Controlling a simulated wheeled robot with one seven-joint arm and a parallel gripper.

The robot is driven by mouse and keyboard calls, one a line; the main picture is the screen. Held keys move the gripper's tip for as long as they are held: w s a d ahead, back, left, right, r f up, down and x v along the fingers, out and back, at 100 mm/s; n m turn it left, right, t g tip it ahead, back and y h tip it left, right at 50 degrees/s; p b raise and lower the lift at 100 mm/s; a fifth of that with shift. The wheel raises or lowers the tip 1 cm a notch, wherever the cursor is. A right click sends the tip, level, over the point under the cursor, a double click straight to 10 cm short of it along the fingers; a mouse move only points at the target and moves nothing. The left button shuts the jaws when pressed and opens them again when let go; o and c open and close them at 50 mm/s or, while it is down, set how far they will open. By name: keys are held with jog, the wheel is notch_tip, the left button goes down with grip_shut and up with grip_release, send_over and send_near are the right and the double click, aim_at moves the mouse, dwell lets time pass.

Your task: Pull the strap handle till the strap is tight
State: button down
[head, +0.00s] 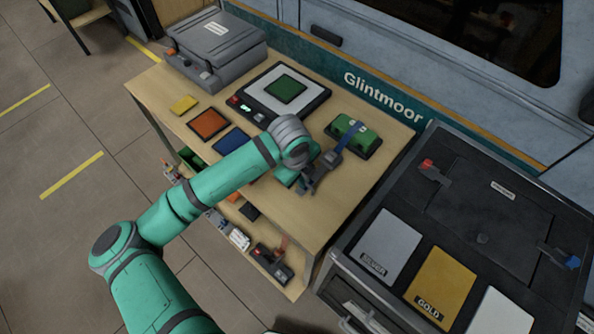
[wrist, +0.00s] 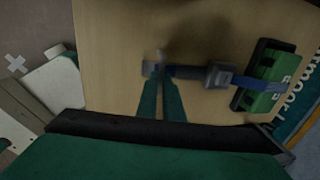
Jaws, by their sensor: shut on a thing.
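A green case (head: 340,123) sits on a dark base on the wooden table, and it also shows at the right of the wrist view (wrist: 264,98). A blue strap (head: 353,136) crosses over the case. It passes through a grey buckle (wrist: 219,75) and runs fairly straight to my gripper. My gripper (wrist: 161,80) is shut on the strap handle (wrist: 149,69) at the strap's free end, low over the table. In the head view my gripper (head: 308,183) is beside the case, nearer the table's front edge, with its fingertips partly hidden. I cannot tell how taut the strap is.
The wooden table (head: 340,192) also carries a black device with a green screen (head: 286,89), a grey case (head: 215,45), and orange (head: 208,123) and blue (head: 232,141) panels. A dark cabinet (head: 470,195) with plates stands to the right. The lower shelf holds small items.

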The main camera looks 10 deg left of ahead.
jog(key=shift+s+a, duration=0.15)
jog(key=shift+a, duration=0.05)
jog(key=shift+r, duration=0.1)
jog(key=c, duration=1.9)
grip_release()
jog(key=shift+d, duration=0.1)
notch_tip(320, 180, up, 10)
jog(key=s+a, duration=0.1)
jog(key=s, duration=0.1)
jog(key=shift+r, duration=0.25)
